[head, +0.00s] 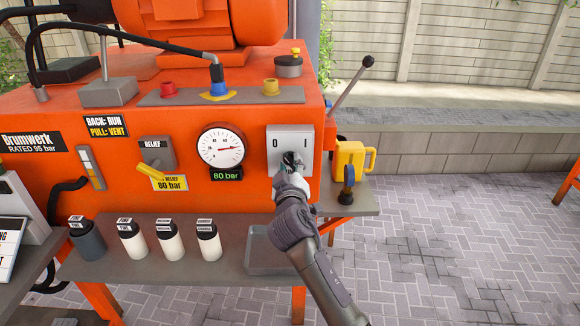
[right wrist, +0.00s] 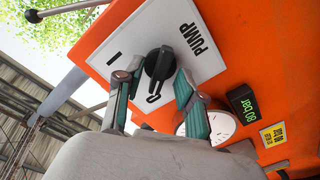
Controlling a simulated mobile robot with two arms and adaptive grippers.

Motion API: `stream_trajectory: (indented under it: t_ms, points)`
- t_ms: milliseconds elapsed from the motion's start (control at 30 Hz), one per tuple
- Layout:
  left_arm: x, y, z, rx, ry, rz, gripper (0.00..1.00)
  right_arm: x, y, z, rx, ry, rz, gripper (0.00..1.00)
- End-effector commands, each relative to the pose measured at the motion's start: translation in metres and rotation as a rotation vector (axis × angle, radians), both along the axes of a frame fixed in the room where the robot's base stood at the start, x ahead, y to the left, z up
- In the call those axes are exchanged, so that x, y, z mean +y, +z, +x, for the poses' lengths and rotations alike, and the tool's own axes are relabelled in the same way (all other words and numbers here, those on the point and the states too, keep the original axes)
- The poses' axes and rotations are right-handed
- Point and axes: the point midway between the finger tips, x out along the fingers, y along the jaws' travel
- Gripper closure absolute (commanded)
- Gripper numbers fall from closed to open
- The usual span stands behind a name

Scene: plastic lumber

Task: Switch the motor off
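The motor switch is a pale plate (head: 302,141) marked 0 and I on the orange machine's front. It also shows in the right wrist view (right wrist: 200,73), with the word PUMP. Its black rotary knob (right wrist: 158,63) is largely hidden by my gripper in the head view. In the right wrist view the knob's long axis runs roughly toward the 0; I cannot tell which end is the pointer. My right gripper (head: 291,166) is at the knob. Its teal fingers (right wrist: 159,78) are apart on either side of the knob, with small gaps showing. My left gripper is out of view.
A round gauge (head: 221,148) stands above a green 80 bar display (head: 226,175). Left are a yellow relief handle (head: 166,179) and several bottles on a grey shelf (head: 205,245). A lever (head: 352,83) and yellow jug (head: 351,158) are right of the switch.

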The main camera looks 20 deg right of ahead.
Motion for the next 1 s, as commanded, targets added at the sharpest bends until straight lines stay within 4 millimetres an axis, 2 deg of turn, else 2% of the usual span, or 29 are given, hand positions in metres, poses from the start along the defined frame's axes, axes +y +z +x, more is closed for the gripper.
stream_trajectory:
  t_ms: [167,267,500,700,833,1000]
  points:
    - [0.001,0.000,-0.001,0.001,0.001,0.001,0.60,0.002,0.000,-0.006,0.000,0.001,0.002,0.61]
    - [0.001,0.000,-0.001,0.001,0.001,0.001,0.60,0.007,-0.001,-0.019,0.000,0.002,0.003,0.61]
    - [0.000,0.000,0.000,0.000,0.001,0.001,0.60,0.020,-0.001,-0.069,0.001,0.002,0.005,0.61]
    - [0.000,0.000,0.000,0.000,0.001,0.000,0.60,0.030,-0.001,-0.101,0.002,0.001,0.002,0.61]
    - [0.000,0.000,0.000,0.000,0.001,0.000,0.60,0.033,-0.001,-0.112,0.002,0.001,0.002,0.61]
    - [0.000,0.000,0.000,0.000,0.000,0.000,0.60,0.033,0.000,-0.116,0.000,0.000,0.000,0.61]
